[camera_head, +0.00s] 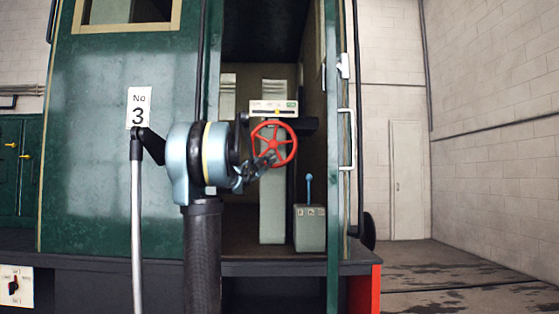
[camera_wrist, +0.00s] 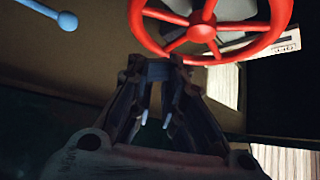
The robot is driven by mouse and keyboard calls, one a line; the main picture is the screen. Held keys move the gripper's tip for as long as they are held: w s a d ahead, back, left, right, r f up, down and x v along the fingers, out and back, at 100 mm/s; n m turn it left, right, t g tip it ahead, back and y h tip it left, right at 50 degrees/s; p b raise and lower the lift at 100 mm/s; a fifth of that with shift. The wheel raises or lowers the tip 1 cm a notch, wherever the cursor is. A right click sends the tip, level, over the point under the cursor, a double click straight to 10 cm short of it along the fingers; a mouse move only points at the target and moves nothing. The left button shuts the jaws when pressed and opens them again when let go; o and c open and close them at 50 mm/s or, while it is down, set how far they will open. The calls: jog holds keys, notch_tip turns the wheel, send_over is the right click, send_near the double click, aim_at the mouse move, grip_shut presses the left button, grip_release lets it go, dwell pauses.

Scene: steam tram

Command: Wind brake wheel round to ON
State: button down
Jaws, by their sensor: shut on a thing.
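The red spoked brake wheel (camera_head: 274,143) stands inside the tram's open doorway, facing me. It also shows at the top of the wrist view (camera_wrist: 202,33), partly cut off by the frame. A pale indicator plate (camera_head: 273,108) with a small yellow mark sits just above the wheel; its lettering is too small to read. My gripper (camera_head: 268,160) is at the lower left of the wheel. In the wrist view my gripper (camera_wrist: 165,72) has its fingertips together at the wheel's near rim, shut on it. The fingers hide part of the rim.
A grey box with a blue-knobbed lever (camera_head: 309,222) stands right of the wheel's column (camera_head: 272,200). A green door post (camera_head: 332,150) with a white handrail (camera_head: 350,140) bounds the doorway at right. The green tram side panel (camera_head: 90,190) is at left.

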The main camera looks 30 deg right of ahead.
aim_at(273, 144)
jog(key=w+d+r+m+g, duration=0.1)
jog(key=d+r+m+g, duration=0.3)
jog(key=d, duration=0.8)
jog(key=shift+n+t+h, duration=0.4)
jog(key=shift+n+t, duration=0.3)
jog(key=shift+n, duration=0.2)
jog(key=shift+w+a+f, duration=0.25)
jog(key=shift+w+a, duration=0.1)
jog(key=shift+w, duration=0.25)
jog(key=shift+w+a+f, duration=0.2)
jog(key=shift+w+a, duration=0.15)
jog(key=shift+w, duration=0.2)
jog(key=shift+w+a+f, duration=0.25)
jog(key=shift+w+a, duration=0.1)
jog(key=shift+w, duration=0.25)
